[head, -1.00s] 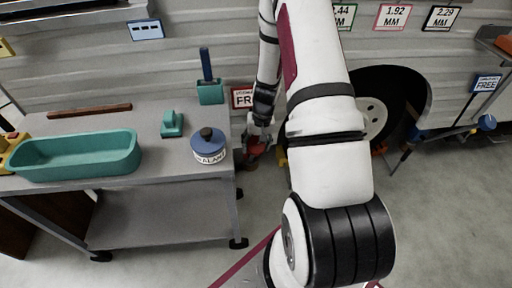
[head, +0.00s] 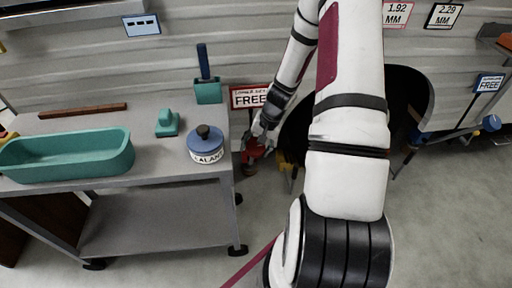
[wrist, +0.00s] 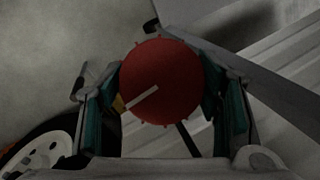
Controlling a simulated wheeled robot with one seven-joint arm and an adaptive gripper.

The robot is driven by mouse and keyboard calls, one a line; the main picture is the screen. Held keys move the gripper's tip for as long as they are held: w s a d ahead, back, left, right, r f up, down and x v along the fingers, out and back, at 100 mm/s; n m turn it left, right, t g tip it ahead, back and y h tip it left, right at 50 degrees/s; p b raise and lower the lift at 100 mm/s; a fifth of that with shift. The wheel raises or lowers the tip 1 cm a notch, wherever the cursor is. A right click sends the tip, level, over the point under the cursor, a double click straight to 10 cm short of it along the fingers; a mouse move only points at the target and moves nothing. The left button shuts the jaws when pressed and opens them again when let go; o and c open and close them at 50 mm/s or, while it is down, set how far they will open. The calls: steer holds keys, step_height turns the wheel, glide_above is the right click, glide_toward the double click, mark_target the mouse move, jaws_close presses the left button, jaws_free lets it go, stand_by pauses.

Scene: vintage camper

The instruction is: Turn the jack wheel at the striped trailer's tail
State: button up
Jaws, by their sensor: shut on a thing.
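The jack wheel (wrist: 172,70) is a round red disc with small knobs on its rim and one pale stripe running from near its middle to the lower left. My gripper (wrist: 163,92) has its teal-padded fingers on the wheel's left and right sides and is shut on it. In the head view, the red wheel (head: 251,155) is small and partly covered by my gripper (head: 260,140), low in front of the striped trailer wall (head: 240,60). The post below the wheel is mostly hidden.
A red-framed sign (head: 250,96) hangs behind the wheel. Floor at right is clear.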

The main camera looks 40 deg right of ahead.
steer(key=o, duration=1.2)
steer(key=shift+c, duration=0.2)
steer(key=v, duration=1.2)
